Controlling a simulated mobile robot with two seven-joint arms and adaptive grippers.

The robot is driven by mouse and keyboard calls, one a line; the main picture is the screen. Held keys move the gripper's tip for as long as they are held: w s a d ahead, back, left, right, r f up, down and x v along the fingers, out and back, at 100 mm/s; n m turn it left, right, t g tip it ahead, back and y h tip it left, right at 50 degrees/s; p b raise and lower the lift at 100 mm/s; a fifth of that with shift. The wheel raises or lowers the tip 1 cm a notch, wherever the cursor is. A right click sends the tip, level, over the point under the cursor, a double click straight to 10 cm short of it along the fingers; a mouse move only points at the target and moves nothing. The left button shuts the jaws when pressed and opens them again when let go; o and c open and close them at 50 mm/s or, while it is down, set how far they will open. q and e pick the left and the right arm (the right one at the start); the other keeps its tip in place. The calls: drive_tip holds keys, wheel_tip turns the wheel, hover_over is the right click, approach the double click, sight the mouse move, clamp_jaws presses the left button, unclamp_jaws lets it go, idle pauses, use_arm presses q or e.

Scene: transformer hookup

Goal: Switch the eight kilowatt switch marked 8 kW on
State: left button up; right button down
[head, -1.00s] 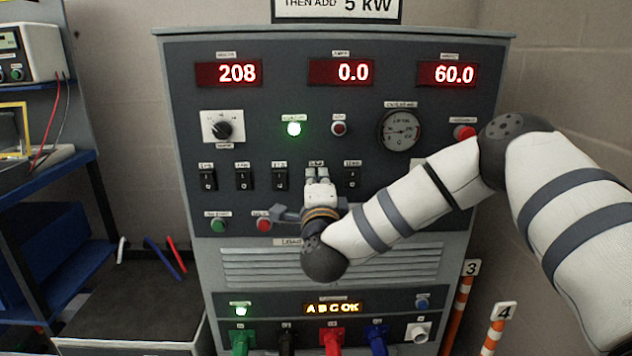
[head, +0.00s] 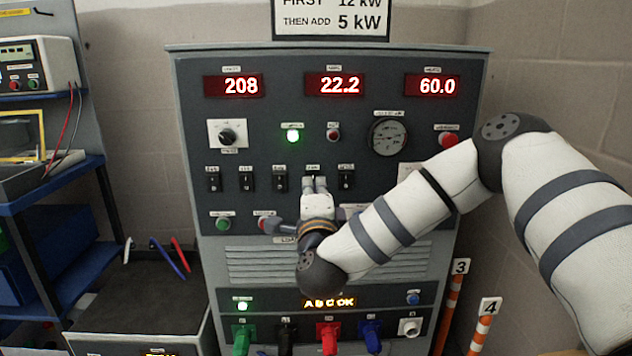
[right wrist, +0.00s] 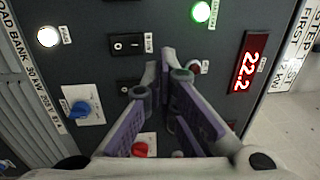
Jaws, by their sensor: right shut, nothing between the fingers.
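The grey load bank panel (head: 440,215) has a row of black rocker switches. My right gripper (head: 314,183) is at the fourth switch from the left and covers most of it. The labels above the switches are too small to read for certain. In the right wrist view the gripper's fingers (right wrist: 165,62) are together and empty, close to the panel. A black switch (right wrist: 127,45) shows left of the fingertips, and another (right wrist: 128,87) is partly hidden by them. The middle red display (head: 334,85) reads 22.2. My left gripper is not in view.
Other displays read 208 (head: 234,86) and 60.0 (head: 433,86). A green lamp (head: 292,135) is lit. A red button (head: 447,139) and a gauge (head: 388,137) are at the right. Coloured cable plugs (head: 328,338) line the bottom. A blue shelf (head: 50,185) stands at left.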

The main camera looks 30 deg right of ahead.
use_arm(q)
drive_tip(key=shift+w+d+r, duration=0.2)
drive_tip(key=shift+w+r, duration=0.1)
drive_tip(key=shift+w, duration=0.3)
use_arm(e)
drive_tip(key=v, duration=0.5)
drive_tip(key=shift+r, duration=0.4)
